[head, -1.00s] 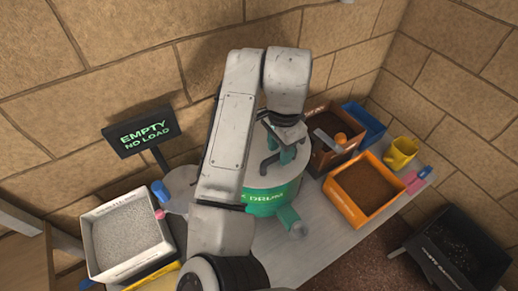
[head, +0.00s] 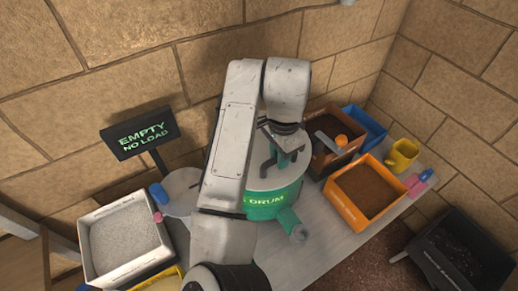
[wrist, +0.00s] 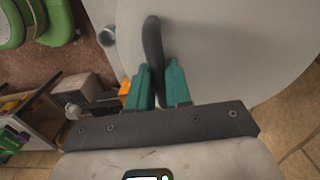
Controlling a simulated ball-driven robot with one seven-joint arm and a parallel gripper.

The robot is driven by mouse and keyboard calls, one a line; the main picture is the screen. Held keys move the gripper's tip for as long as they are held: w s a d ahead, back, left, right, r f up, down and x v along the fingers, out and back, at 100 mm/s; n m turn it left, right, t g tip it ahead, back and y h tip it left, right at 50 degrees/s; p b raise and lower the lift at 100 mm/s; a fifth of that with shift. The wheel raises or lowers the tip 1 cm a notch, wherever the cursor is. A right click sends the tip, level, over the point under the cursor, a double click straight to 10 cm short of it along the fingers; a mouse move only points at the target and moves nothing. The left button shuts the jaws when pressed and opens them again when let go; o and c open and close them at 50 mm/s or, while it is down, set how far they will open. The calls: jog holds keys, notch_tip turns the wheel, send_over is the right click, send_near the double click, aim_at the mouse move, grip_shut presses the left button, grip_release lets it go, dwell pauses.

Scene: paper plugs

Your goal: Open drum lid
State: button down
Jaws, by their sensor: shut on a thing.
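The drum (head: 264,203) is green with the word DRUM on its side and stands on the table. Its pale round lid (head: 262,181) sits on top; in the wrist view the lid (wrist: 235,45) fills much of the upper picture. A dark curved handle (wrist: 153,45) rises from the lid. My gripper (wrist: 160,75) has green fingers shut on this handle, one on each side. In the head view my gripper (head: 279,160) is over the lid, partly hidden by my arm. I cannot tell whether the lid is lifted off the drum.
A white bin of grey grains (head: 123,268) stands left, beside a sign (head: 140,134) reading EMPTY NO LOAD. An orange bin (head: 390,211), a brown bin (head: 345,159), a blue bin (head: 369,128) and a yellow mug (head: 403,154) stand right. Bare table (head: 335,232) shows in front of the drum.

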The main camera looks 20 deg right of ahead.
jog(key=shift+r, duration=0.1)
notch_tip(320, 180, up, 6)
jog(key=w+p, duration=0.2)
jog(key=p, duration=0.3)
jog(key=shift+w+a+r, duration=0.15)
jog(key=shift+w+a, duration=0.05)
jog(key=shift+a, duration=0.1)
dwell(0.4)
jog(key=w+a+r, duration=0.1)
jog(key=w+r, duration=0.3)
jog(key=r, duration=0.1)
jog(key=shift+p, duration=0.45)
jog(key=shift+r, duration=0.15)
